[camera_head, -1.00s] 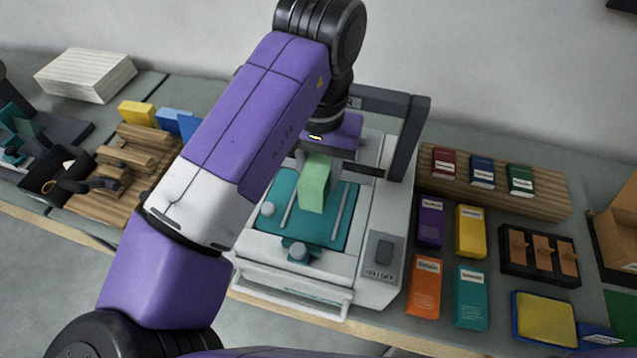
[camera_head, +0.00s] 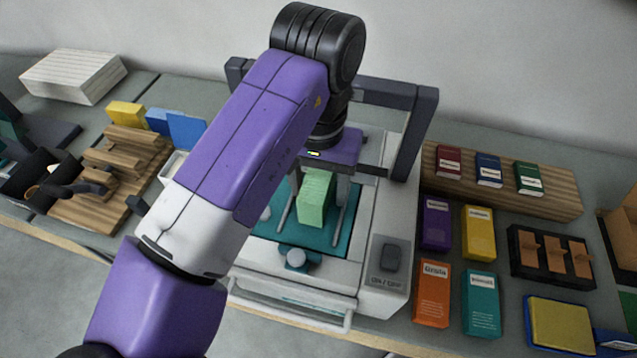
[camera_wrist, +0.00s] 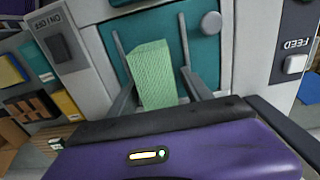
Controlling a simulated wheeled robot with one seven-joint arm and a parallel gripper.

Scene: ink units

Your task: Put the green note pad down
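The green note pad (camera_head: 315,200) stands upright over the teal bed (camera_head: 262,228) of a white machine (camera_head: 376,290). It shows near the middle of the wrist view (camera_wrist: 153,76), with teal behind it. My gripper (camera_head: 320,185) reaches down from above with one finger on each side of the pad. In the wrist view my gripper (camera_wrist: 158,78) looks open, with a gap between the right finger and the pad. The pad's bottom seems to rest on the bed, but contact is hard to confirm.
Thin rails and a knob (camera_head: 297,260) lie close around the pad. The machine's dark frame (camera_head: 414,135) rises behind and right of my gripper. Boxes, including an orange one (camera_head: 432,293), stand right. A wooden rack (camera_head: 128,160) and a white stack (camera_head: 73,75) are left.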

